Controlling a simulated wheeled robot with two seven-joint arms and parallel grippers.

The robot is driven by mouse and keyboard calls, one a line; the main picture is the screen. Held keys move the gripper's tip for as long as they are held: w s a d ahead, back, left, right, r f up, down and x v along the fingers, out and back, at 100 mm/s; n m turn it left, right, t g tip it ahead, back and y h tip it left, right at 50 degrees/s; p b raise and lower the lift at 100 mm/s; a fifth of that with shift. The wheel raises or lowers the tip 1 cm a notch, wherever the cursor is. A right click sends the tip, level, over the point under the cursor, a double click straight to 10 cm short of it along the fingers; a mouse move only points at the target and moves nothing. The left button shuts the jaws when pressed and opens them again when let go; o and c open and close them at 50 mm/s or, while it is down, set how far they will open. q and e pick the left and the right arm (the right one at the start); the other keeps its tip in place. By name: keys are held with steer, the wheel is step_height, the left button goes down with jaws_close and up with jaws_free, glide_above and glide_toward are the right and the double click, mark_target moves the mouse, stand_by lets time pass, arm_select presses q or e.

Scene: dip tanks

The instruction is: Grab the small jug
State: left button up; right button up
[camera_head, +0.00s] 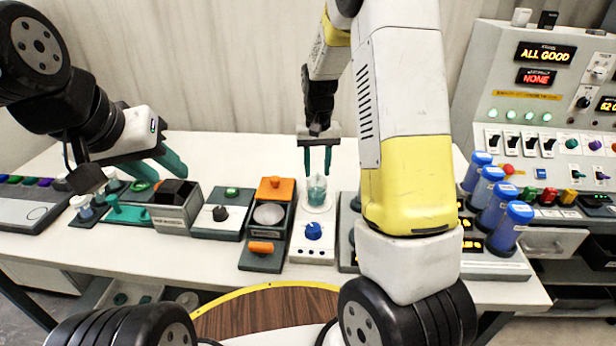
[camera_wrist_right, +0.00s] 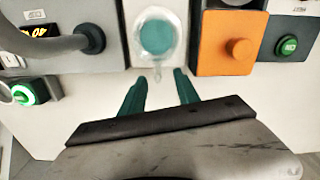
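The small jug (camera_head: 316,190) is a clear cup with teal liquid. It stands upright on a round plate on the white device with a blue knob. In the right wrist view the jug (camera_wrist_right: 157,38) is seen from above, just beyond the fingertips. My right gripper (camera_head: 318,172) is open, its teal fingers pointing down above and behind the jug; it holds nothing, and its fingers (camera_wrist_right: 161,82) look apart from the jug.
Left of the jug is a station with an orange block (camera_head: 275,189) and round dish. Blue-capped cylinders (camera_head: 508,226) stand at the right beside the control panel (camera_head: 545,110). My right arm hides table to the jug's right. The table behind the devices is clear.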

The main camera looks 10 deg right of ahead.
mark_target(318, 176)
step_height(318, 176, down, 3)
steer(key=shift+w+d+f, duration=0.15)
steer(key=shift+f, duration=0.05)
steer(key=shift+c, duration=0.2)
jaws_close()
stand_by(1.2)
